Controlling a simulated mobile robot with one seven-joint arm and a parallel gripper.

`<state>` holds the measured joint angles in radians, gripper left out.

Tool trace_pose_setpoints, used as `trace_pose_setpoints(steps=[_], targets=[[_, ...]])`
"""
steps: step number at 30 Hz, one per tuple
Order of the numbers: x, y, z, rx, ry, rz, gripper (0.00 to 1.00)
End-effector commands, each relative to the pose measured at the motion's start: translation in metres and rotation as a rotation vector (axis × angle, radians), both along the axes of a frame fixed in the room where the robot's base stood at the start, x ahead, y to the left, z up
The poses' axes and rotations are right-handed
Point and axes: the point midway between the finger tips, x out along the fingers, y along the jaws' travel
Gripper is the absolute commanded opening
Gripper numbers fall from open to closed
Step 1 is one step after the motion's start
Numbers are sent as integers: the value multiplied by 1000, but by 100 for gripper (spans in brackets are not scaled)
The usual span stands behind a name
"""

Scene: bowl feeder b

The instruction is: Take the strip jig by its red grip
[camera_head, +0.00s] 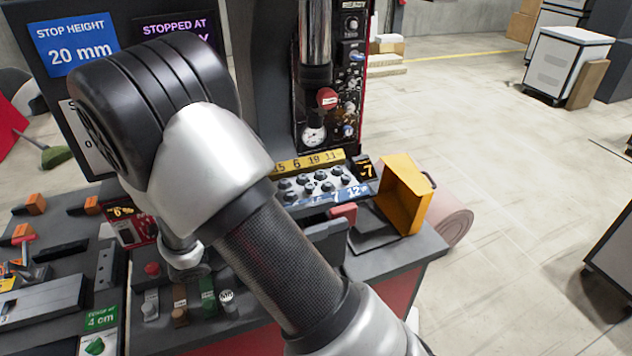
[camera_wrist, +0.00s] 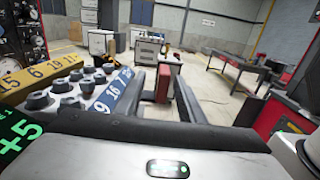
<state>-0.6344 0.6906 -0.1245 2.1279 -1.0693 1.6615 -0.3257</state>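The strip jig (camera_head: 322,186) is a pale block set with several dark knobs, with yellow and blue numbered strips along its edges. It lies on the dark bench, and its left part also shows in the wrist view (camera_wrist: 72,102). A red grip (camera_head: 343,213) shows at its front right end; in the wrist view the red grip (camera_wrist: 163,83) stands upright between my two dark fingers. My gripper (camera_wrist: 161,80) is open, with a visible gap left of the grip. Whether the right finger touches it cannot be told. My arm hides much of the gripper in the head view.
A yellow open bin (camera_head: 405,195) stands right of the jig at the bench edge. A column with a gauge (camera_head: 314,135) rises behind it. Small coloured blocks (camera_head: 180,305) and a red button (camera_head: 152,268) stand at left. Open floor lies to the right.

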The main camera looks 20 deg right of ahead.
Motion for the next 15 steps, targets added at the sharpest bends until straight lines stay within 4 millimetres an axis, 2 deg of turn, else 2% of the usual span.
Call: trace_pose_setpoints(steps=[3, 11, 15], targets=[[0, -16, 1, 0, -1, -2, 36], [-1, -31, 1, 0, -1, -3, 36], [-5, -49, 4, 0, 0, -4, 36]])
